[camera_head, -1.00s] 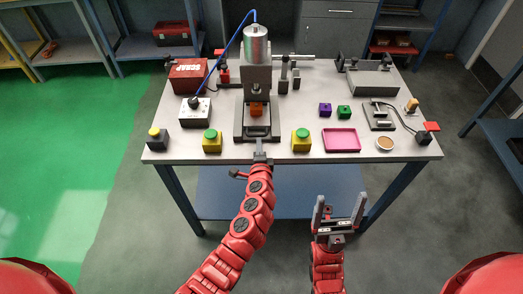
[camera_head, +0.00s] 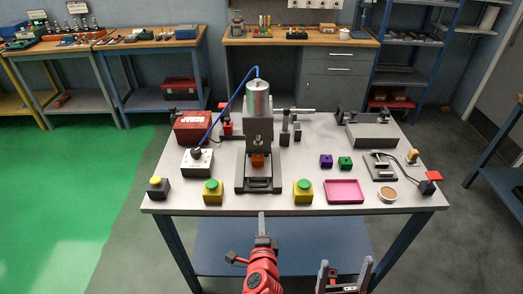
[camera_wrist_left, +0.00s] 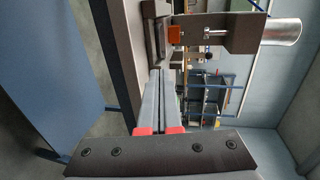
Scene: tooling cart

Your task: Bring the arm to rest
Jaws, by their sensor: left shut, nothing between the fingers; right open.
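My left gripper (camera_head: 262,228) is shut and empty. It points at the front edge of the table, below the press (camera_head: 258,140), and stands apart from it. In the left wrist view its two grey fingers (camera_wrist_left: 167,100) lie together, with the press and an orange block (camera_wrist_left: 175,35) beyond them. The orange block also shows in the press in the head view (camera_head: 257,161). My right gripper (camera_head: 343,275) is open and empty in front of the table, low in the picture, its lower part cut off by the frame edge.
The table top (camera_head: 225,205) carries two green-buttoned yellow boxes (camera_head: 213,192), a pink tray (camera_head: 344,191), purple (camera_head: 326,161) and green (camera_head: 345,163) blocks, a red scrap box (camera_head: 193,127) and a grey box (camera_head: 372,131). The floor in front is clear.

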